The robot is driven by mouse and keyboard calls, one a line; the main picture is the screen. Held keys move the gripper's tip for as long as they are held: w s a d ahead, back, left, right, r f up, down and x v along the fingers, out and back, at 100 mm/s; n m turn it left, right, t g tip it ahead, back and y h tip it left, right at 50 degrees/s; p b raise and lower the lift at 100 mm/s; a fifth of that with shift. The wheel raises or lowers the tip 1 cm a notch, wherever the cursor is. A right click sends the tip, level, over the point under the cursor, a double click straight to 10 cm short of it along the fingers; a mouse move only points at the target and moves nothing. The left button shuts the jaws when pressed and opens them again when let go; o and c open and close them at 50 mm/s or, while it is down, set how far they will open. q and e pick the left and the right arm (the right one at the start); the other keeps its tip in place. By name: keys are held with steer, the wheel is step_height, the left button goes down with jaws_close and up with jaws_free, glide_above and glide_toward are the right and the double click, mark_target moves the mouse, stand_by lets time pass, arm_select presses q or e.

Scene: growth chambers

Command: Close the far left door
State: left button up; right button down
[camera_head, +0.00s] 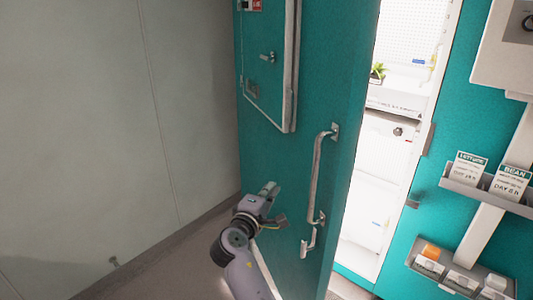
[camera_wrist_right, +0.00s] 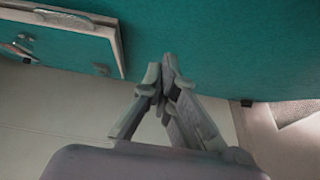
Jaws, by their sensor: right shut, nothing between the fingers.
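The teal door (camera_head: 311,100) stands open in the head view, with its face turned toward me and a bright chamber opening to its right. A long metal handle (camera_head: 316,175) is on the door near its right edge. My right gripper (camera_head: 272,190) is in front of the door's lower part, left of the handle and apart from it. In the right wrist view the gripper (camera_wrist_right: 165,72) is shut and empty, with its fingertips close to the teal door surface (camera_wrist_right: 225,40). I cannot tell whether they touch it. My left gripper is not in view.
A grey wall (camera_head: 90,120) fills the left side. Right of the opening, a teal wall carries a rack with label cards (camera_head: 490,175) and a lower shelf with small boxes (camera_head: 460,277). A plant (camera_head: 378,72) shows inside the chamber.

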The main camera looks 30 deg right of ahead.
step_height(320, 180, up, 2)
steer(key=p, duration=0.5)
glide_toward(301, 154)
steer(key=w+d, duration=0.2)
steer(key=w, duration=0.1)
steer(key=shift+d+h, duration=0.3)
steer(key=shift+d, duration=0.3)
steer(key=shift+d+f, duration=0.1)
steer(key=shift+f, duration=0.1)
